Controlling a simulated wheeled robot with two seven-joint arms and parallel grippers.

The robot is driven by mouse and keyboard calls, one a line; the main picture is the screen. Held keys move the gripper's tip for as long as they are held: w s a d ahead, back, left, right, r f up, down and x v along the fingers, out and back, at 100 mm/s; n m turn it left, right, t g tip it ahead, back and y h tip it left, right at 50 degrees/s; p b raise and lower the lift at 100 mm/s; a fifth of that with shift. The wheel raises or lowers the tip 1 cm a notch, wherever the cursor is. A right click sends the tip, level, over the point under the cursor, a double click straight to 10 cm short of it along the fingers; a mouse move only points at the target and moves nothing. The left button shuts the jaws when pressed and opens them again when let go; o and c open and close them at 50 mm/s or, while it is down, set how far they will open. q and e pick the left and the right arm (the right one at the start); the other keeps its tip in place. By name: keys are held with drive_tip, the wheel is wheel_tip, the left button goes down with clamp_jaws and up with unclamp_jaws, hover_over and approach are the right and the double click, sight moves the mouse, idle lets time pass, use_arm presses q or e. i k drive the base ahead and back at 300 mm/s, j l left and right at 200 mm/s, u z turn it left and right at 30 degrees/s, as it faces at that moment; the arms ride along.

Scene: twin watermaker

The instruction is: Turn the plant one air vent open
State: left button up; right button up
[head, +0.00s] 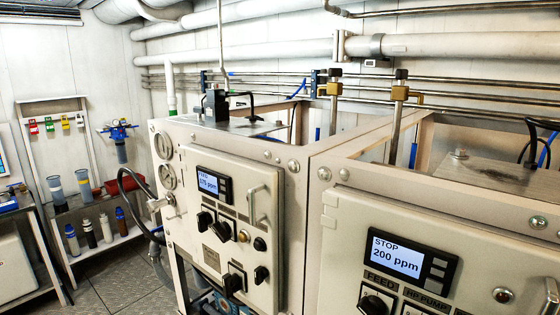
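Two white watermaker cabinets stand side by side, and I cannot read which is plant one. The left cabinet (290,196) has a lit display (208,182) reading a ppm value. The right cabinet (340,215) has a display (398,256) reading "STOP 200 ppm". Neither of my grippers is in view.
Gauges (164,146) and a black hose (128,182) are on the left cabinet's side. A shelf (105,245) with bottles stands at the left. Large pipes (460,44) run along the back wall. Floor (115,285) is clear between shelf and cabinet.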

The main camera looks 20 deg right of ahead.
sight(335, 72)
drive_tip(key=k+j+z, duration=0.1)
drive_tip(key=z, duration=0.3)
drive_tip(key=k+j+z, duration=0.1)
drive_tip(key=z, duration=0.3)
drive_tip(key=k, duration=0.05)
